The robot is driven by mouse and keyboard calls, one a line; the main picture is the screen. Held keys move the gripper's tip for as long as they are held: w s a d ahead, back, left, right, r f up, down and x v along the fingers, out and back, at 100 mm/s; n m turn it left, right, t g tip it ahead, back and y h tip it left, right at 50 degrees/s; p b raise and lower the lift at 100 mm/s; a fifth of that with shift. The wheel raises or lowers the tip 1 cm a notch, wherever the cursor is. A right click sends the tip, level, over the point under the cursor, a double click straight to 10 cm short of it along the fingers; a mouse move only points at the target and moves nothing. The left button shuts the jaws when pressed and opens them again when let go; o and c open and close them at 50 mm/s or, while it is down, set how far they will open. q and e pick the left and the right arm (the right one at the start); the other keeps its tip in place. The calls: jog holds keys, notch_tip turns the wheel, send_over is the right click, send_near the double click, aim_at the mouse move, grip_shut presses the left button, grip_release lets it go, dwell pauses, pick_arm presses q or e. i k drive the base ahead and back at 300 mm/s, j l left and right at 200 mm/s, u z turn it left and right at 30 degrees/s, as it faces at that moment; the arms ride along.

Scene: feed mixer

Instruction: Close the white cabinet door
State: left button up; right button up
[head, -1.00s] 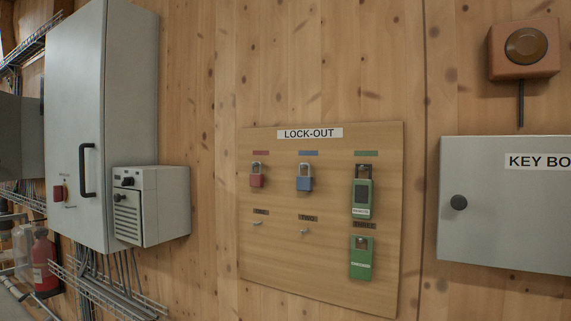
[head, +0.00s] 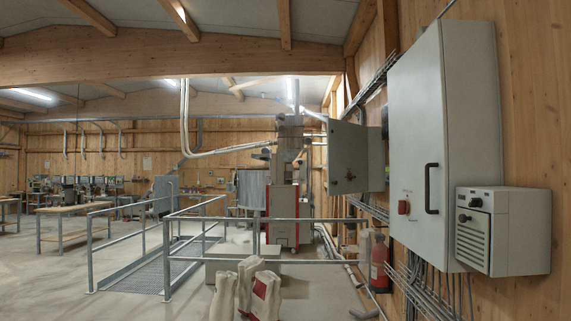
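A tall white-grey cabinet (head: 430,140) with a black bar handle (head: 431,188) and a red switch is on the wood wall at right. Its front looks shut. Farther along the same wall, a smaller grey-white cabinet (head: 376,160) has its door (head: 345,157) swung out from the wall, with a small dark fitting low on the face turned to me. I cannot tell from the picture which cabinet the task means. Neither of my grippers is in view.
A grey vented box (head: 503,231) juts from the tall cabinet. Below are cable trays and a red extinguisher (head: 379,263). Metal railings (head: 205,225) surround a ramp, with white sacks (head: 250,287) in front. Open concrete floor (head: 60,285) lies at left.

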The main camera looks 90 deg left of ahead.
aim_at(347, 142)
jog(key=u, duration=2.65)
jog(key=i+u, duration=0.2)
jog(key=i, duration=1.85)
jog(key=i+u, duration=0.15)
jog(key=i, duration=1.3)
jog(key=i+l+u, duration=0.3)
jog(key=i, duration=0.15)
jog(key=i+l+u, duration=0.35)
jog(key=i+l, duration=0.05)
jog(key=i, duration=0.05)
